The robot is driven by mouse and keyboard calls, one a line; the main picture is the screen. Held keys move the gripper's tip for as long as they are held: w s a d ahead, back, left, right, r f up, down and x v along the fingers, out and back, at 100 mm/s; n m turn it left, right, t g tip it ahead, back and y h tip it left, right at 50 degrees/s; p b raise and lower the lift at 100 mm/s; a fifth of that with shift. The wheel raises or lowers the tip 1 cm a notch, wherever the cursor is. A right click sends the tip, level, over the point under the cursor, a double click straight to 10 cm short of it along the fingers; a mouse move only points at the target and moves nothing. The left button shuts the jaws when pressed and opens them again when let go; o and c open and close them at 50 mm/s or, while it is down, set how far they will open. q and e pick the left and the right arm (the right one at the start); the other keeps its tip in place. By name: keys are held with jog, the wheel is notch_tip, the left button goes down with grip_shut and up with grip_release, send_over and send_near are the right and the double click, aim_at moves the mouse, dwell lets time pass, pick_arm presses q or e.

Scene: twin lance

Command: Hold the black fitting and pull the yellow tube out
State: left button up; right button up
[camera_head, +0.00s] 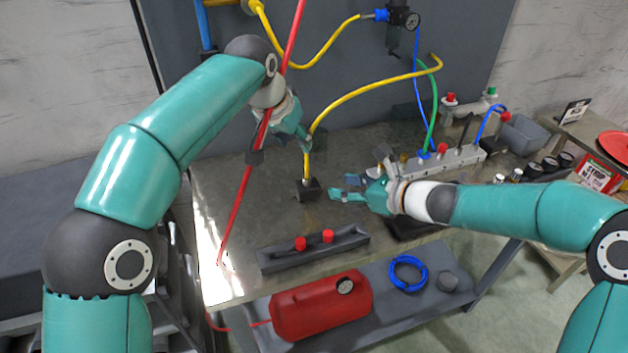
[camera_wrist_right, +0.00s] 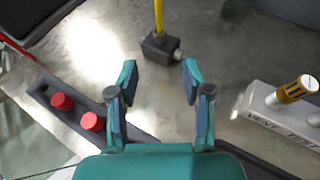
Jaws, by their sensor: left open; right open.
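The black fitting (camera_head: 308,190) stands on the grey workbench, and the yellow tube (camera_head: 340,99) rises upright from its top, then arcs up to the right. My left gripper (camera_head: 305,140) is open by the tube, above the fitting; whether it touches the tube I cannot tell. My right gripper (camera_head: 341,187) is open just right of the fitting, its fingers pointing at it. In the right wrist view the black fitting (camera_wrist_right: 160,47) lies beyond and between the open fingertips (camera_wrist_right: 159,72), apart from them, with the yellow tube (camera_wrist_right: 158,16) going up from it.
A dark tray (camera_head: 313,248) with two red caps lies at the bench's front. A grey valve block (camera_head: 445,160) with blue and green tubes stands at right. A red hose (camera_head: 236,205) runs down past my left wrist. A red tank (camera_head: 321,305) is on the lower shelf.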

aim_at(311, 180)
jog(key=x, duration=1.1)
